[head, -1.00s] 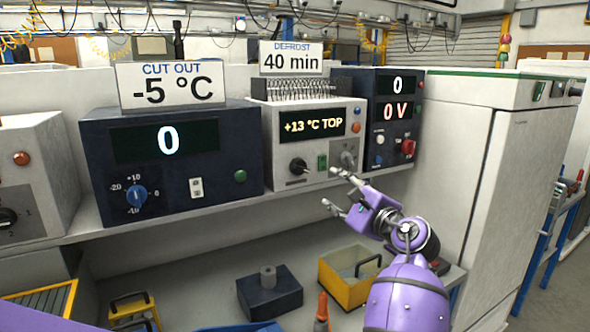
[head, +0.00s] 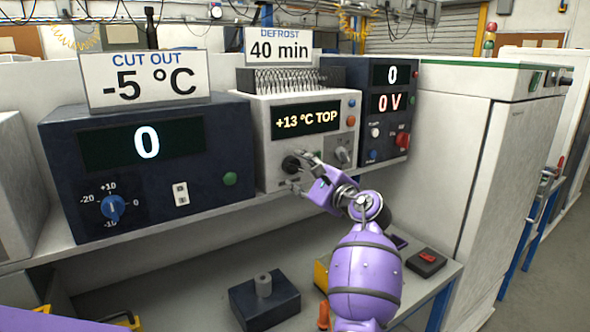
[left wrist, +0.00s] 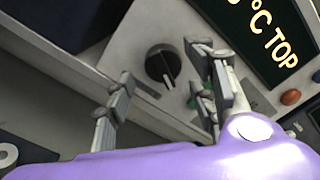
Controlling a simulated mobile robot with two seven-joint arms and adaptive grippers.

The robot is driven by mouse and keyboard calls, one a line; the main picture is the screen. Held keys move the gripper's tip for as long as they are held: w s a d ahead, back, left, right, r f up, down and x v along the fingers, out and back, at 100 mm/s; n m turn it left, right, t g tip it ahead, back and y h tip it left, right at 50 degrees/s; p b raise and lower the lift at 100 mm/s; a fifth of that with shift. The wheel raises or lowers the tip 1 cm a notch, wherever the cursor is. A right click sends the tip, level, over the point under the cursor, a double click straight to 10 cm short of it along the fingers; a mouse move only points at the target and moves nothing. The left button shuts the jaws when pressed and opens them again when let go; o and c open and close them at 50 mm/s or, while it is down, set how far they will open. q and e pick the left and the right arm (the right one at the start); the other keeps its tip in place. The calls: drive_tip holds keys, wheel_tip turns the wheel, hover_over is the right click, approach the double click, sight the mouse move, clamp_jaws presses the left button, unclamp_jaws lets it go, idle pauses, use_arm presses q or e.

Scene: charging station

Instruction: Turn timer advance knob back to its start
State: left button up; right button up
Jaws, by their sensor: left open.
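The labels are too small to tell which is the timer advance knob. In the left wrist view the black knob (left wrist: 163,63) shows a pale pointer line towards its lower right. My left gripper (head: 297,172) is open in front of the black knob, partly covering it in the head view. In the wrist view its fingers (left wrist: 158,80) stand on either side of the knob; contact cannot be told. My right gripper is not in view.
A dark blue box (head: 60,160) with a CUT OUT sign stands left, a dark box (head: 362,88) with a red knob right. Below the shelf are a dark block (head: 265,303) with a grey post and a red-switched box (head: 426,263). A white cabinet (head: 440,165) stands right.

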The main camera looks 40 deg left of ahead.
use_arm(q)
drive_tip(key=shift+x, duration=1.1)
drive_tip(key=shift+w+a, duration=0.1)
drive_tip(key=shift+a, duration=0.1)
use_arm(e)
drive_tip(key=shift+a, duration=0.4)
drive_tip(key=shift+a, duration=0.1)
use_arm(q)
drive_tip(key=c, duration=1.1)
drive_tip(key=shift+o, duration=0.2)
drive_tip(key=shift+f, duration=0.1)
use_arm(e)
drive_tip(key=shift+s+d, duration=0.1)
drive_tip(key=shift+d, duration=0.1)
